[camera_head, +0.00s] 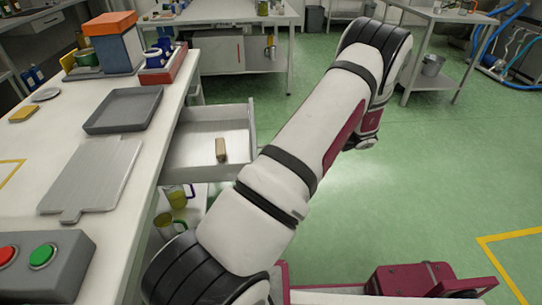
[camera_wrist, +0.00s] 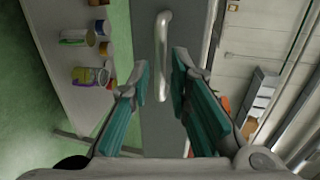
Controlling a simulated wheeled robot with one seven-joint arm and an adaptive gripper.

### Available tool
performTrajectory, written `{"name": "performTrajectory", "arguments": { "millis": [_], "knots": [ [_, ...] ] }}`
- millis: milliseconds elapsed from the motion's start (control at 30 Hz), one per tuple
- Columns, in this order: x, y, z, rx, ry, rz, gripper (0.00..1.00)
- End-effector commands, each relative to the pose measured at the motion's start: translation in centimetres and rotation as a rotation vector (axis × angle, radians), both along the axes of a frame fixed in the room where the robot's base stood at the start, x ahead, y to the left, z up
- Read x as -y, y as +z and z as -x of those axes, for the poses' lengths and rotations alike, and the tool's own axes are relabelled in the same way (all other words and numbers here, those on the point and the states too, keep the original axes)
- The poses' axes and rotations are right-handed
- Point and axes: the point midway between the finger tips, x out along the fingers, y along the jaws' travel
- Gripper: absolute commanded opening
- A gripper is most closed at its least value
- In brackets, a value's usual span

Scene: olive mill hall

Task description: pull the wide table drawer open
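The wide table drawer (camera_head: 205,150) stands out from the right side of the white table (camera_head: 120,185), so it is open in the head view. A small beige block (camera_head: 221,149) lies inside it. In the wrist view a grey front panel (camera_wrist: 162,130) carries a metal bar handle (camera_wrist: 163,35). My gripper (camera_wrist: 161,65) is open, with teal-padded fingers on either side of the handle. I see gaps beside the bar; contact cannot be told. My gripper does not show in the head view, where my arm crosses the middle.
On the table are a dark grey tray (camera_head: 123,108), a grey board (camera_head: 90,180) and a box with red and green buttons (camera_head: 45,265). Mugs (camera_head: 177,195) stand on a shelf below the drawer. Another table (camera_head: 220,18) stands behind. Green floor is clear at right.

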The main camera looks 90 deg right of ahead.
Motion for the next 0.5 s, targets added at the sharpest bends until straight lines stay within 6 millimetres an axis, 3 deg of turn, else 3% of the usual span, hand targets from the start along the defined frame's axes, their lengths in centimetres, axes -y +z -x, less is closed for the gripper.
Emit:
{"name": "performTrajectory", "arguments": {
  "millis": [233, 500],
  "knots": [
    [0.4, 1.0, 5.1, -0.003, -0.003, 0.002, 0.18],
    [0.6, 1.6, 8.0, -0.001, 0.0, 0.0, 0.18]
  ]
}}
